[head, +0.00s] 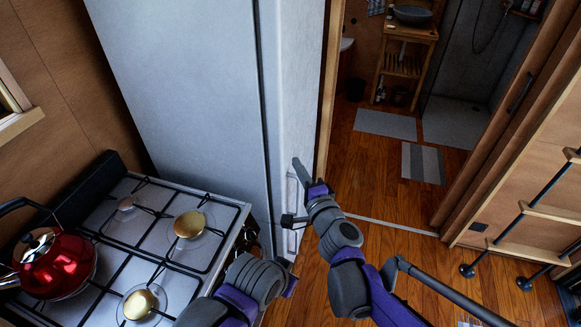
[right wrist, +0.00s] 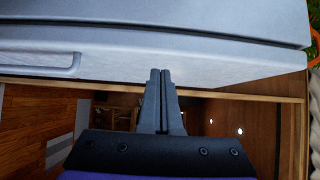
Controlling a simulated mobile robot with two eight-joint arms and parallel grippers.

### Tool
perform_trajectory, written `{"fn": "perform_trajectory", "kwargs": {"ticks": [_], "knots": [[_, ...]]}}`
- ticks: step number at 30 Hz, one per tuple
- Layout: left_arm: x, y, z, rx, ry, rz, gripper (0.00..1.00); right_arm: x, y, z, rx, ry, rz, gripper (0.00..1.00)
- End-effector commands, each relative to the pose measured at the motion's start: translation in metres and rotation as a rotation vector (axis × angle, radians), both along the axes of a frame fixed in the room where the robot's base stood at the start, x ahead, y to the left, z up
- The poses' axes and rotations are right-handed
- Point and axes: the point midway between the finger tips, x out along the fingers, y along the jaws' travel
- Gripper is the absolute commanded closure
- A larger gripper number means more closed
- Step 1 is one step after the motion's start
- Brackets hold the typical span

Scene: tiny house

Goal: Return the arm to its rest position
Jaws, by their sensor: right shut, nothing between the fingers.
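My right gripper (head: 299,170) is shut and empty beside the front face of the tall grey fridge (head: 190,90). In the right wrist view, the two fingers of my right gripper (right wrist: 160,88) are together, with their tips close to the pale fridge door (right wrist: 200,62). Whether they touch it is unclear. A long door handle (right wrist: 45,62) lies left of the fingers in that view. My right arm reaches up from the lower right in the head view. Part of my left arm shows at the bottom middle, but its fingers cannot be made out.
A gas stove (head: 125,245) stands at the lower left, with a red kettle (head: 60,265) on it. An open doorway to a bathroom lies beyond the fridge. A ladder (head: 545,212) stands at the right. The wooden floor (head: 415,250) between is clear.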

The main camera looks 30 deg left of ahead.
Motion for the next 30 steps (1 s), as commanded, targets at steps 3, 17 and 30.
{"fn": "perform_trajectory", "kwargs": {"ticks": [3,17,30], "knots": [[0.000,0.000,0.000,0.000,0.000,0.000,1.00,0.002,-0.004,0.000,-0.001,-0.001,-0.001,1.00],[0.000,0.000,0.000,0.000,0.000,0.000,1.00,-0.005,-0.052,0.014,-0.145,-0.106,0.019,1.00],[0.000,0.000,0.000,0.000,0.000,0.000,1.00,-0.108,-0.279,-0.066,-1.031,-0.147,0.148,1.00]]}}
